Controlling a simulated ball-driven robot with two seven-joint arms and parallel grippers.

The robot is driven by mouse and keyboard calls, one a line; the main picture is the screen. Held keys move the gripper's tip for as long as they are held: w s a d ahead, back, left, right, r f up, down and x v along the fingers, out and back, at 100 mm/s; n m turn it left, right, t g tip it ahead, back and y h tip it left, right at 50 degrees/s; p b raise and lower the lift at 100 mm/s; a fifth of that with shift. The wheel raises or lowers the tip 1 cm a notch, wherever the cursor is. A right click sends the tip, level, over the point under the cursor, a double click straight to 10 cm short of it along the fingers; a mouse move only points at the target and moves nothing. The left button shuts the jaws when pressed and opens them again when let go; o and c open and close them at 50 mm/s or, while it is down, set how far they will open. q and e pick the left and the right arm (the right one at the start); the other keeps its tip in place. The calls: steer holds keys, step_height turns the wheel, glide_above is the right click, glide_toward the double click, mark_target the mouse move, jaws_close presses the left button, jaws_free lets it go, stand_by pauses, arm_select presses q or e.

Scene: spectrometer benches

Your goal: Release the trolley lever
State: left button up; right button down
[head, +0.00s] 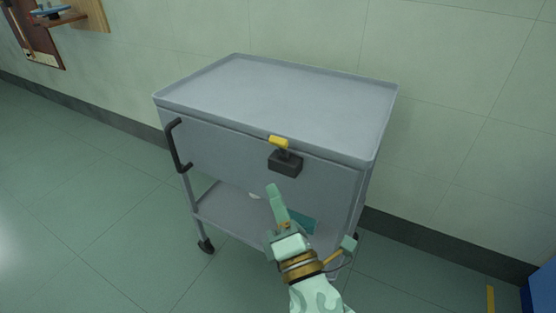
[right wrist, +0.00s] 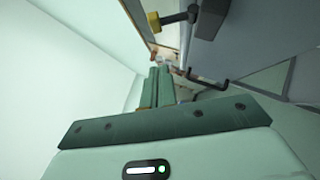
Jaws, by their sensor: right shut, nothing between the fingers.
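The grey trolley (head: 285,92) stands near the wall. On its front panel is a dark block (head: 286,164) with a yellow-ended lever (head: 278,141), which sits just above the block. In the right wrist view the yellow lever end (right wrist: 153,21) stands out on a dark stem from the block (right wrist: 209,20). My right gripper (head: 272,191) is in front of the trolley, below the lever in the head view and apart from it. Its fingers (right wrist: 160,72) are together with nothing between them. My left gripper is not in view.
A black handle (head: 177,146) sticks out at the left of the trolley's front and also shows in the right wrist view (right wrist: 207,80). The trolley has a lower shelf (head: 228,207) and castors. Open floor lies to the left. A blue thing (head: 545,295) is at the right edge.

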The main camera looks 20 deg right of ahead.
mark_target(271, 143)
steer(key=w+d+r, duration=0.1)
steer(key=w, duration=0.1)
steer(key=w+d+r, duration=0.1)
steer(key=w+r, duration=0.1)
steer(key=w, duration=0.1)
steer(key=shift+w+d+r, duration=0.15)
steer(key=shift+w+d, duration=0.2)
steer(key=shift+d, duration=0.05)
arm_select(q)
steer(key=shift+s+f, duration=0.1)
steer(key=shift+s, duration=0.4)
arm_select(e)
steer(key=shift+w+d+r, duration=0.1)
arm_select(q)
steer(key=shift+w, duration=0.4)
